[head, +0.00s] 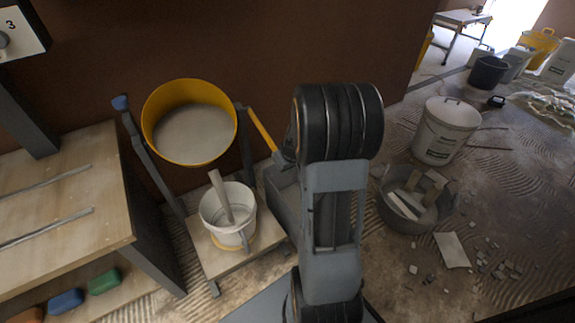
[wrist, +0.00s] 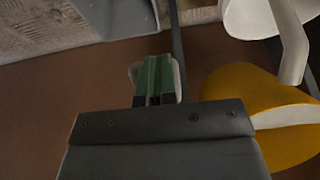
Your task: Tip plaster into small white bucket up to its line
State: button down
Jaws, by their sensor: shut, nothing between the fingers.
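A yellow bucket (head: 152,138) of pale grey plaster (head: 195,135) hangs in a dark frame; its yellow side also shows in the wrist view (wrist: 235,85). The small white bucket (head: 240,236) stands below it on a low wooden platform, with a pale stick (head: 220,192) leaning out. Its white wall is at the top of the wrist view (wrist: 248,18). I cannot make out its line or how full it is. My gripper (wrist: 155,80), with green fingers, is shut and empty, beside the yellow bucket; my arm hides it in the head view.
A yellow bar (head: 262,130) sticks out right of the frame, and a blue knob (head: 120,102) tops its left post. A wooden bench (head: 60,200) stands left. Right of my arm are a grey tub (head: 405,212) of offcuts, a large white bucket (head: 445,135) and scattered rubble.

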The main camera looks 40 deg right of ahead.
jog(key=s+b+x, duration=0.1)
jog(key=b+x, duration=0.4)
jog(key=x, duration=0.2)
jog(key=shift+w+f, duration=0.15)
jog(key=shift+f, duration=0.3)
dwell(0.6)
jog(key=shift+a+f, duration=0.1)
jog(key=shift+a, duration=0.05)
dwell(1.6)
jog(key=shift+w+r, duration=0.2)
jog(key=shift+r, duration=0.2)
dwell(1.8)
jog(key=s+r+p, duration=0.3)
jog(key=s+r, duration=0.4)
jog(key=s, duration=0.5)
jog(key=shift+r+p, duration=0.3)
jog(key=shift+r, duration=0.05)
jog(key=shift+a, duration=0.1)
